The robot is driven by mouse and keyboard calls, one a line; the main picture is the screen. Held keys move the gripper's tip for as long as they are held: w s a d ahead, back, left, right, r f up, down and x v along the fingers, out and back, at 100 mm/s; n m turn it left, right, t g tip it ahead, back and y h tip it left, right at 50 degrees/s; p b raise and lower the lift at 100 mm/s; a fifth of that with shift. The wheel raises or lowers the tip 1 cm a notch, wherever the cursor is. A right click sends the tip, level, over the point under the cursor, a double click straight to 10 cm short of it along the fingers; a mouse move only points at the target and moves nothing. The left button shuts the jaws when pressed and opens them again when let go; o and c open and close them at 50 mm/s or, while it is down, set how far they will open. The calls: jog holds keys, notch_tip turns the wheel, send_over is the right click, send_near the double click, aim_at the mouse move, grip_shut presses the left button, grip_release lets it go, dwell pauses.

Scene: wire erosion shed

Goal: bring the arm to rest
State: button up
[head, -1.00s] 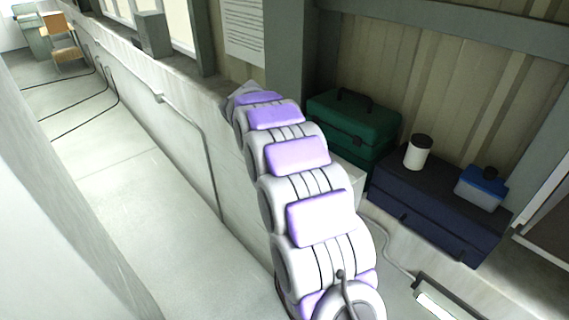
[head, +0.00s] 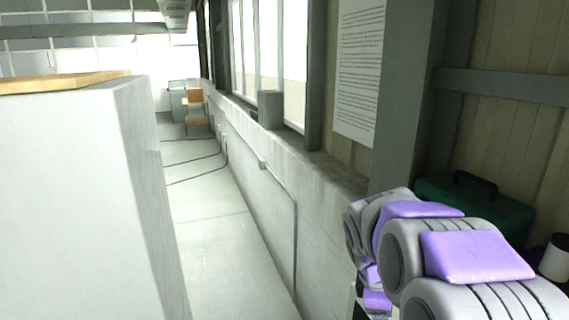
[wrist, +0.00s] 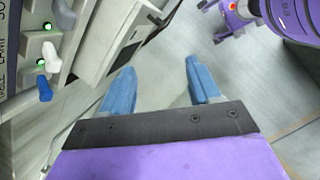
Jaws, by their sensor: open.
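My gripper (wrist: 160,66) shows in the wrist view with its two blue fingers spread apart and nothing between them. Bare grey floor shows beyond the fingertips. In the head view my grey and purple arm fills the lower right corner, beside the wall ledge. The gripper itself cannot be made out in the head view.
A switch panel (wrist: 15,60) with green lamps is at left in the wrist view.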

jog(key=s+a+f+m+y+b, duration=0.1)
jog(key=s+f+m+b, duration=0.3)
jog(key=s, duration=0.6)
jog(key=s+a+f+m+g+y+b, duration=0.1)
jog(key=s+a+f+m+b, duration=0.3)
jog(key=s+f, duration=0.3)
jog(key=s+a+f+m+g+y+b, duration=0.1)
jog(key=s+f+m+b, duration=0.4)
jog(key=s, duration=0.7)
jog(key=shift+s+a+f, duration=0.3)
jog(key=shift+a+f, duration=0.4)
jog(key=shift+f, duration=0.15)
